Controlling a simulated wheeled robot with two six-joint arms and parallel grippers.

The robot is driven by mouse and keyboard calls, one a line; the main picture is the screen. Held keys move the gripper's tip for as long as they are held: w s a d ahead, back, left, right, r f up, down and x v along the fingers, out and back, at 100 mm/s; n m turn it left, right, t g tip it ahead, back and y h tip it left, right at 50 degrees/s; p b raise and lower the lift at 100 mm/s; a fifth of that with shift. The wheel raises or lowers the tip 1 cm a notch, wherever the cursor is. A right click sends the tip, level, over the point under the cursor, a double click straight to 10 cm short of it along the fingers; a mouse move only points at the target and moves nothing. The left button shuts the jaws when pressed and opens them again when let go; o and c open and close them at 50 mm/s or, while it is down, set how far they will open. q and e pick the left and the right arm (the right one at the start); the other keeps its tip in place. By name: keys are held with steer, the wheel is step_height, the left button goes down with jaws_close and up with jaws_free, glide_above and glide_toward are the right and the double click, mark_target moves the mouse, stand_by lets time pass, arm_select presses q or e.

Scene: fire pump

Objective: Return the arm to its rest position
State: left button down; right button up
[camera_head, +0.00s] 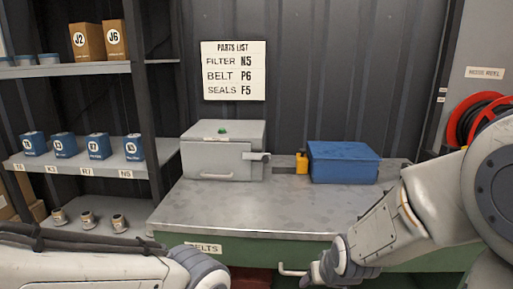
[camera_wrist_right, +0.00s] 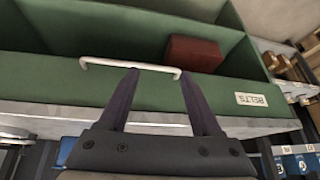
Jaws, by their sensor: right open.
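My right arm (camera_head: 395,225) reaches in from the right, its wrist low in front of the workbench. My right gripper (camera_wrist_right: 159,76) is open and empty in the right wrist view. Its two fingertips overlap the pale bar handle (camera_wrist_right: 130,66) of the green BELTS drawer front (camera_wrist_right: 215,88); I cannot tell whether they touch it. The handle also shows at the bottom of the head view (camera_head: 292,271). My left arm (camera_head: 85,268) lies across the lower left, and its gripper is out of view.
A grey metal box (camera_head: 222,150) and a blue box (camera_head: 343,162) stand on the bench top (camera_head: 250,207). A shelf (camera_head: 85,165) with blue boxes is at left, a red hose reel (camera_head: 470,122) at right. A red-brown block (camera_wrist_right: 194,53) sits in a green compartment beyond the handle.

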steer(key=s+d+f+g, duration=0.1)
steer(key=s+d+g, duration=0.25)
steer(key=s, duration=0.45)
steer(key=s+a+r+n+g+p, duration=0.2)
steer(key=s+a+r+n+p, duration=0.5)
steer(key=s+a+r+p, duration=0.3)
steer(key=s+a+r, duration=0.3)
steer(key=s+r, duration=0.1)
steer(key=r, duration=0.2)
steer(key=shift+r+p, duration=0.15)
steer(key=shift+p, duration=0.25)
steer(key=shift+w, duration=0.1)
